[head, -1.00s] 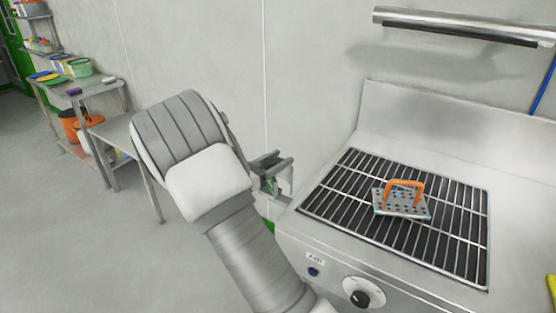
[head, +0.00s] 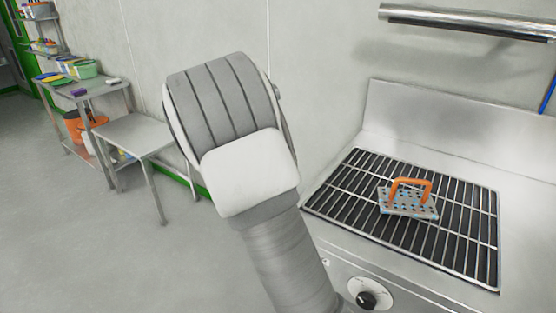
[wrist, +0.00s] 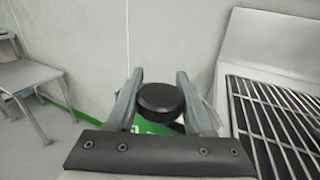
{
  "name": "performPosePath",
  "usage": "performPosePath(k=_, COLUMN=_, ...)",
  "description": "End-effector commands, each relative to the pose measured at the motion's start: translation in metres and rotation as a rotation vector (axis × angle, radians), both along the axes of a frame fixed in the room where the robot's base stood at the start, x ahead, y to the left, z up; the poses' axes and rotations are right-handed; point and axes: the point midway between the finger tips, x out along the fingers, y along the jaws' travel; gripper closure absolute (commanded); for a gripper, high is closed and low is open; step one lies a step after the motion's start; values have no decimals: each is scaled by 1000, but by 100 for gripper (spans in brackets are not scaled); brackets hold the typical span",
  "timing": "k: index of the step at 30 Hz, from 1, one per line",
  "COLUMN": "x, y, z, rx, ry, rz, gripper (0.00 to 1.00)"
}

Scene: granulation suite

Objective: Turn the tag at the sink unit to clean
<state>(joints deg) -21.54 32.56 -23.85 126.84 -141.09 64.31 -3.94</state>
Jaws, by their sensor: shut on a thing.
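My gripper (wrist: 160,80) shows in the wrist view, its two fingers on either side of a black round knob-like piece (wrist: 160,99). It is shut on this piece. A bit of green with a white mark (wrist: 152,128) shows just below the black piece; I cannot tell whether it is part of the tag or what it reads. In the head view my arm hides the gripper and what it holds. No sink basin is plain to see.
A steel unit with a barred grate (head: 350,212) stands at the right, bearing an orange-handled perforated block (head: 408,202). A control dial (head: 368,299) is on its front. A low steel table (head: 135,132) and a shelf table (head: 85,88) stand at the left.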

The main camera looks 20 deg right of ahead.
Motion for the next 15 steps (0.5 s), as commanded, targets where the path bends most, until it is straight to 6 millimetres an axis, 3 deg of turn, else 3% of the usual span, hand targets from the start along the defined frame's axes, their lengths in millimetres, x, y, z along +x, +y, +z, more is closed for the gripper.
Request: performPosePath(k=15, x=1, y=3, z=-1, rx=0, ry=2, rz=102, gripper=100)
